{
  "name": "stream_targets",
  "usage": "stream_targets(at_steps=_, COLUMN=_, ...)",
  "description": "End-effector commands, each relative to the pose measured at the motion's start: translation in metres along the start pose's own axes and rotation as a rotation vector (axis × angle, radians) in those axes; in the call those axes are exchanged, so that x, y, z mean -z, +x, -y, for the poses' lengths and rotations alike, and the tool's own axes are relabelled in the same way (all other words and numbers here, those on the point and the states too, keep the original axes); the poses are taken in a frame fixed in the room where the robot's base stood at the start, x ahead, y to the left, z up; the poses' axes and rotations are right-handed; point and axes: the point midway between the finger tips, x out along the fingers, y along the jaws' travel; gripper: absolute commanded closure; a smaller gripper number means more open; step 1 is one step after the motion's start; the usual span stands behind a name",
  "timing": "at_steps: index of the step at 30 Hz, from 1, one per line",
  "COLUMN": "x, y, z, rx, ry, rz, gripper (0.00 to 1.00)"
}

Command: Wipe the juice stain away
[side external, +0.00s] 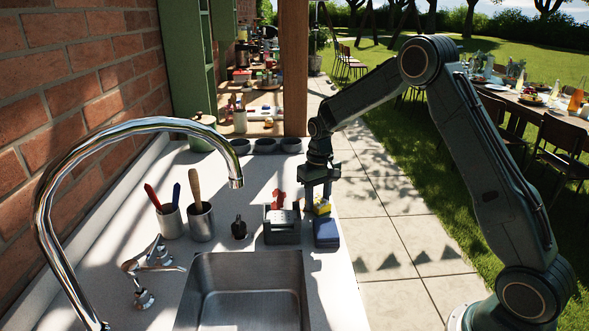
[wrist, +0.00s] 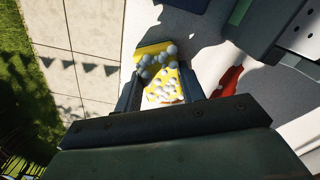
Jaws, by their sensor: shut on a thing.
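My gripper (side external: 318,193) points down over the right edge of the worktop, beside the grey caddy. It is shut on a yellow sponge (wrist: 163,92), which shows between the two fingers in the wrist view. Small white-grey foam bubbles cover much of the sponge. In the side view the yellow sponge (side external: 323,207) shows just below the fingers, above and behind a blue block (side external: 326,231).
Paving lies beyond the right edge.

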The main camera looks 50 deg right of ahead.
Motion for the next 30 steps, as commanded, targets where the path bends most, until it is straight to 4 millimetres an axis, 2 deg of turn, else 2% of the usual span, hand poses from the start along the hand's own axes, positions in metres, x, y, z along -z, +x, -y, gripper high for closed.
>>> stream_targets(at_steps=4, x=-0.012, y=0.001, z=0.007, rx=0.000, ry=-0.002, rz=0.004, gripper=0.90)
stream_targets(at_steps=11, x=0.000, y=0.001, z=0.025, rx=0.000, ry=-0.003, rz=0.002, gripper=0.90)
stream_targets(at_steps=30, x=0.058, y=0.000, z=-0.006, rx=0.000, ry=0.002, rz=0.000, gripper=0.90)
